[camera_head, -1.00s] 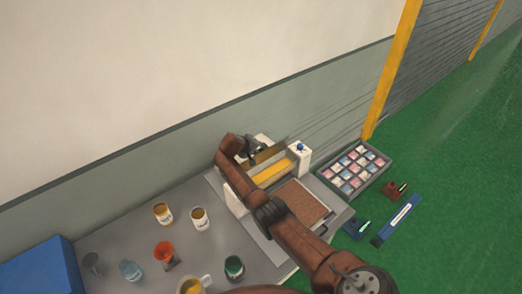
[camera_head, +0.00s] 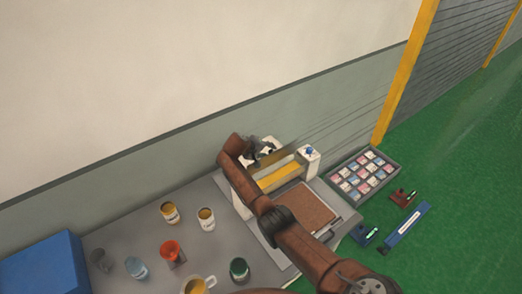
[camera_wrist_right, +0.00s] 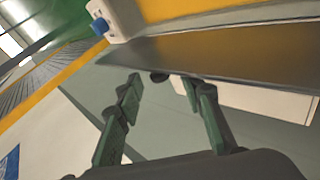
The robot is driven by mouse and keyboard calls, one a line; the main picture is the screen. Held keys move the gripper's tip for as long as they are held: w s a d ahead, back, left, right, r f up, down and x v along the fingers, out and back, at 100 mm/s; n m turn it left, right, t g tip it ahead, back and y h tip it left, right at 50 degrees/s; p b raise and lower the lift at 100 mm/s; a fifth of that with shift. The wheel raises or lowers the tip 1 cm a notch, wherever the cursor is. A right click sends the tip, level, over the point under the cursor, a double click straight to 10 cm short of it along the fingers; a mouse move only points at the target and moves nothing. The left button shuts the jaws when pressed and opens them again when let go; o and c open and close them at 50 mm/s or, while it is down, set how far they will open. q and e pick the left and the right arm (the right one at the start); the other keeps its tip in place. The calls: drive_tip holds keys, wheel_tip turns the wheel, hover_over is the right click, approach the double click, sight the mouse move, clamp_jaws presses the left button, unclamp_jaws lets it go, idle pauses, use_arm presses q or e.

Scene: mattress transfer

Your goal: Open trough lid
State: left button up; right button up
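The trough is a white-ended unit with a yellow inside (camera_head: 280,178) and a small blue knob (camera_head: 309,151) on its right end block, standing at the back of the grey table. Its lid, a brownish plate (camera_head: 270,164), stands raised at a tilt along the back edge. In the right wrist view the lid (camera_wrist_right: 215,55) crosses the upper part, just beyond the fingers. My right gripper (camera_head: 264,151) is behind the lid; in the wrist view its green fingers (camera_wrist_right: 160,85) are apart with nothing clearly between them. Whether they touch the lid I cannot tell. My left gripper is out of view.
A brown board (camera_head: 305,207) lies in front of the trough. Several cups stand on the table's left, including a red one (camera_head: 172,253), near a blue box (camera_head: 42,265). A compartment tray (camera_head: 363,176) sits at the right. The wall is close behind.

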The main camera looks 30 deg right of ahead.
drive_tip(key=v, duration=0.9)
